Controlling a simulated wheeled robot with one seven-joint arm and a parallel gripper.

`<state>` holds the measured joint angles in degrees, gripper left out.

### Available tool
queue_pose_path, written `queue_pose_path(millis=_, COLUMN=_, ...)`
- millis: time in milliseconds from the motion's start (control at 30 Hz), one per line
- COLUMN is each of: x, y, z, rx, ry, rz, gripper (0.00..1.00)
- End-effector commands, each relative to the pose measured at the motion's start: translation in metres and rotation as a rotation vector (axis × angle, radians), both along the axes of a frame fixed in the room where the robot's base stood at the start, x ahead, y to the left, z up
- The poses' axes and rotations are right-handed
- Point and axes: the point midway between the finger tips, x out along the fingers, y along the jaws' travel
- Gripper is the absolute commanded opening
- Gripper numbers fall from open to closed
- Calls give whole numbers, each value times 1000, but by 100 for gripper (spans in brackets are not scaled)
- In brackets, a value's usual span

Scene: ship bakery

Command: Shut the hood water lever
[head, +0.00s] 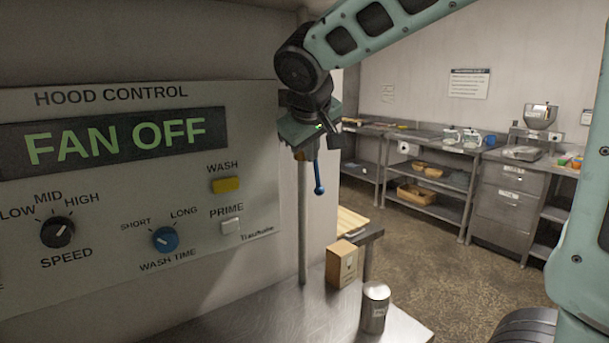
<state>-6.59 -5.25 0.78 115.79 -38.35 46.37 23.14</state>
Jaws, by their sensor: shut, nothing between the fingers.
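The hood water lever (319,178) is a blue handle with a round end. It points down beside a vertical grey pipe (303,225), nearly in line with it. Its upper end and pivot are hidden behind my gripper. My gripper (300,153) is at the top of the visible pipe, fingers pointing down, shut and empty. It overlaps the lever's top in the picture; I cannot tell whether it touches.
The hood control panel (110,190) on the left reads FAN OFF. Below the pipe, a steel counter (250,315) holds a cardboard box (342,264) and a metal canister (375,307). Steel benches (430,160) line the back wall. The floor (440,275) between is clear.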

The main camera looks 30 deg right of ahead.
Motion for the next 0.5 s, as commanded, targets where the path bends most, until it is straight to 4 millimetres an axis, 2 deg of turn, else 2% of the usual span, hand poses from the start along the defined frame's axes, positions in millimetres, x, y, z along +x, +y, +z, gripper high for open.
queue_pose_path(millis=267, x=5, y=-4, z=-9, rx=0, ry=5, rz=0, gripper=0)
queue_pose_path(millis=500, x=25, y=-20, z=-41, rx=0, ry=9, rz=0, gripper=0)
